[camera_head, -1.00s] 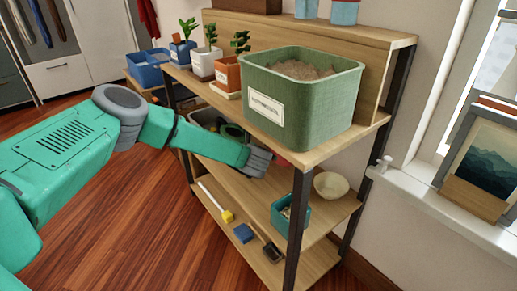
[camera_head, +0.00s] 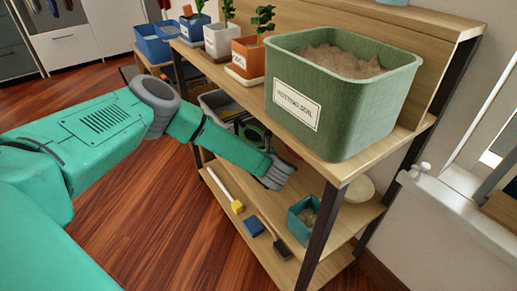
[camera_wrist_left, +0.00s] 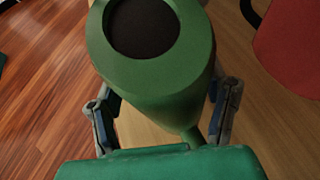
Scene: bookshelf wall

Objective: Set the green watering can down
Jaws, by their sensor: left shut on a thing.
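The green watering can (camera_wrist_left: 165,75) fills the middle of the left wrist view, with its round dark opening at the top. My left gripper (camera_wrist_left: 164,112) is shut on it, one finger on each side of the can. Light wood shows beneath and beside the can; I cannot tell whether it touches the board. In the head view my left arm reaches to the middle level of the wooden shelf (camera_head: 325,198). A green part of the can (camera_head: 256,132) shows just behind my wrist there, and the rest is hidden. My right gripper is not in view.
A green potting soil bin (camera_head: 345,115) stands on the top board, beside potted plants. On lower levels are a teal box (camera_head: 303,216), a cream bowl (camera_head: 358,188), a blue block (camera_head: 253,227) and a brush (camera_head: 275,240). A red thing (camera_wrist_left: 290,40) is right of the can.

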